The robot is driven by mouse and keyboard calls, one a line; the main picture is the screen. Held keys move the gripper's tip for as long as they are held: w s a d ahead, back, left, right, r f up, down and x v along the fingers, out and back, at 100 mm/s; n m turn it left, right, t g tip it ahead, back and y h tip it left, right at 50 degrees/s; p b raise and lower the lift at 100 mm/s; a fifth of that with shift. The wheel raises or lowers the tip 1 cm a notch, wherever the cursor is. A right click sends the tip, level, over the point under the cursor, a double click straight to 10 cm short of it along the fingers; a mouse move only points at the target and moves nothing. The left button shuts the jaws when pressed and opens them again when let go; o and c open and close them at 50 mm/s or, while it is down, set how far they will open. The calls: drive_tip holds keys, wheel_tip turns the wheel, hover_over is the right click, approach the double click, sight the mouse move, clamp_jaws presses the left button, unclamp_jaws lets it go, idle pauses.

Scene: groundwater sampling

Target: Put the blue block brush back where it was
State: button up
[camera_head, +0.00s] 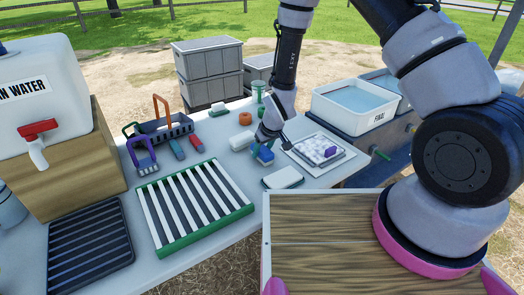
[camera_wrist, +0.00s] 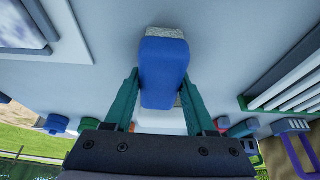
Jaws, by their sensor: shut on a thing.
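The blue block brush (camera_head: 265,156) is at my gripper (camera_head: 262,147), over the white table to the left of the tray of white pieces. In the wrist view the brush (camera_wrist: 164,65) has a blue body and a grey, rough end. The teal fingers of my gripper (camera_wrist: 160,80) are on both sides of it, shut on its body. I cannot tell whether its bristles touch the table. A white block (camera_head: 241,140) stands just behind and left of it in the head view.
A white-topped block (camera_head: 283,178) lies in front of the brush. A tray of white pieces (camera_head: 334,163) with a purple item is to the right.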

drive_tip(key=shift+f, duration=0.15)
drive_tip(key=o, duration=1.3)
drive_tip(key=v, duration=1.2)
drive_tip(key=shift+r, duration=0.3)
